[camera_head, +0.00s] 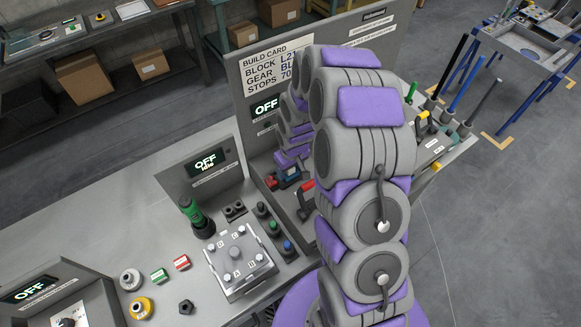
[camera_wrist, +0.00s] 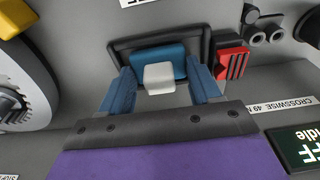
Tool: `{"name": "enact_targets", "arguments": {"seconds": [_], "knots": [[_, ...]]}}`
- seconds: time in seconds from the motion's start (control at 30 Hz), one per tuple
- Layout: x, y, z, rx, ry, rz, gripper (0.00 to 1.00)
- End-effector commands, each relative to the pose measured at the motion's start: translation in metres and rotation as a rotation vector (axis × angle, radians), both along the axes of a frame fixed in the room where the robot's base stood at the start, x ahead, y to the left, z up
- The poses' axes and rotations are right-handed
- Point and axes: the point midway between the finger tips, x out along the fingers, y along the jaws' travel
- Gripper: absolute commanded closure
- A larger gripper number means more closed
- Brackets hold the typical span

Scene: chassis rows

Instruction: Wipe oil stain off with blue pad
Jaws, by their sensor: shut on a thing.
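The blue pad (camera_wrist: 172,60) is in the wrist view, with a pale grey block (camera_wrist: 159,78) on its near side. It sits within a dark-rimmed holder (camera_wrist: 120,46) on a grey surface. My gripper (camera_wrist: 159,70) has its two blue fingers on either side of the pad and is shut on it. I cannot tell whether the pad is clear of the holder. In the head view my arm hides most of the area around the gripper. I make out no oil stain in either view.
A red ribbed block (camera_wrist: 232,62) is right beside the holder. A round grey gear-like part (camera_wrist: 14,95) is at the left. In the head view, a lettered metal plate (camera_head: 240,258), a green-topped bottle (camera_head: 195,216) and an OFF display (camera_head: 206,162) stand on the bench.

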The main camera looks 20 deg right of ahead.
Motion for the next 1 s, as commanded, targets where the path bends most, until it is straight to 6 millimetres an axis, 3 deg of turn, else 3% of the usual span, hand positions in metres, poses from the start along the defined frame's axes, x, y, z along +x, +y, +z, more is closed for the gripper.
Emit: {"name": "enact_targets", "arguments": {"seconds": [0.63, 1.0], "knots": [[-0.005, 0.011, 0.002, 0.003, 0.0, 0.0, 0.68], [0.001, -0.005, 0.004, 0.003, -0.002, 0.0, 0.68]]}}
